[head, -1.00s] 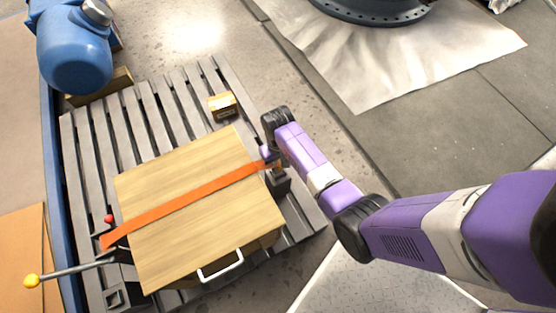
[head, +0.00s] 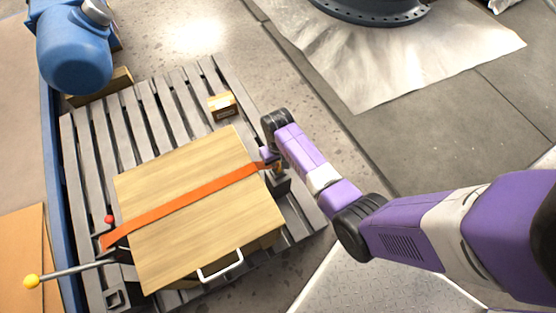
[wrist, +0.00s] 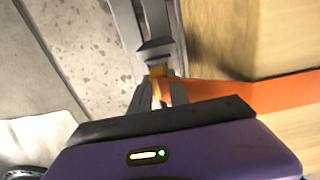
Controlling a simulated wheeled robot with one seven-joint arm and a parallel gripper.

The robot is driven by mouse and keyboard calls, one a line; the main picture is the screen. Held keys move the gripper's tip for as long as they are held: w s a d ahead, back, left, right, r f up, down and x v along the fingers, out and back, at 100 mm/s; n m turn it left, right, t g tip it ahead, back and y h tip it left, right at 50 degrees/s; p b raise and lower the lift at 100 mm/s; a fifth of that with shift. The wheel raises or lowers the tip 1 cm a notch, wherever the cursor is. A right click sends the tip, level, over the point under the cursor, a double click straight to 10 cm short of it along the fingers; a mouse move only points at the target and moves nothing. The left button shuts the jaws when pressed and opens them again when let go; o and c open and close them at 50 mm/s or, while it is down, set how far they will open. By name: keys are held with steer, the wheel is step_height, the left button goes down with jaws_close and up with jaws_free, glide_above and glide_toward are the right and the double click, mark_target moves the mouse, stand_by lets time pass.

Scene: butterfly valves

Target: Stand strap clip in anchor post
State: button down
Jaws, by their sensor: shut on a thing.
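The orange strap (head: 185,197) runs across the wooden crate (head: 165,225) to its right edge. In the wrist view the strap (wrist: 270,93) leads to the small yellow-orange clip (wrist: 157,72), between my finger tips. My gripper (head: 272,162) is shut on the clip, just beyond the crate's right side. The dark anchor post (head: 279,184) stands on the pallet right below my gripper in the head view. The clip is mostly hidden by the fingers; I cannot tell whether it touches the post or sits in it.
The grey slatted pallet (head: 85,160) carries the crate, with its white handle (head: 220,266). A lever with a yellow knob (head: 31,281) sticks out at left.

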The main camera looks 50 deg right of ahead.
steer(key=shift+f+b, duration=0.4)
steer(key=shift+f, duration=0.55)
stand_by(1.2)
steer(key=c, duration=1.2)
jaws_free()
steer(key=shift+o, duration=0.2)
steer(key=shift+r+p, duration=1.4)
steer(key=shift+r, duration=2.5)
